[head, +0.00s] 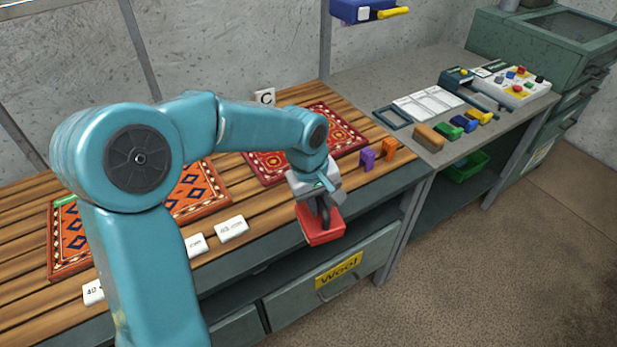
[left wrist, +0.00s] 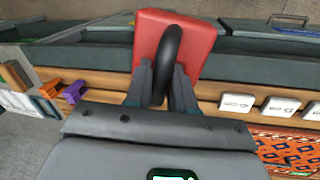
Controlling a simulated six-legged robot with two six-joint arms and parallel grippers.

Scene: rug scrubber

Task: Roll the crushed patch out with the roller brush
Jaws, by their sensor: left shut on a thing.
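My left gripper (head: 321,200) is shut on the black loop handle of a red block-shaped tool (head: 322,232). It holds the tool in the air by the front edge of the slatted bench. The left wrist view shows the fingers (left wrist: 161,85) on either side of the handle, with the red body (left wrist: 150,30) beyond. I cannot tell a roller on it. A red patterned rug (head: 335,130) lies by the card marked C (head: 265,97). An orange and blue rug (head: 68,243) lies further left, partly hidden by my arm. No crushed patch is distinguishable. My right gripper is not in view.
White labelled blocks (head: 232,229) line the bench front. Purple (head: 367,159) and orange (head: 388,147) pieces stand right of the red rug. The grey side bench holds a brown block (head: 428,138), coloured blocks and a button panel (head: 513,84). A drawer labelled Wool (head: 339,271) is below.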

